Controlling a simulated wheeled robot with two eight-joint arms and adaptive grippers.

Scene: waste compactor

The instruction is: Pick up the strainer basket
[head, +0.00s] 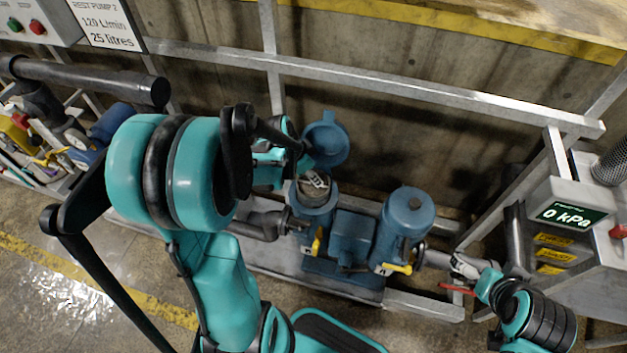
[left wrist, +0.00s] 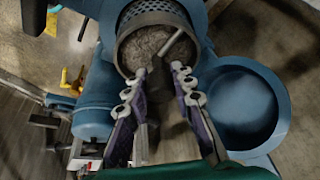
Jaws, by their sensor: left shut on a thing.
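The strainer basket (head: 314,184) is a round metal mesh cup in the mouth of the left blue strainer pot (head: 316,212). In the left wrist view the basket (left wrist: 124,48) shows its mesh wall, grey matter inside and a thin bar handle (left wrist: 174,42). I cannot tell whether the basket is raised within the pot. The pot's round blue lid (head: 327,140) stands open behind it. My right gripper (head: 463,266) is at the lower right, away from the basket; its finger gap is unclear.
A second, closed blue pot (head: 405,215) stands to the right, with a yellow handle (head: 397,268) low down. A metal rail (head: 380,78) crosses behind. A box with a 0 kPa display (head: 570,213) is at the right. A dark pipe (head: 90,80) lies at the left.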

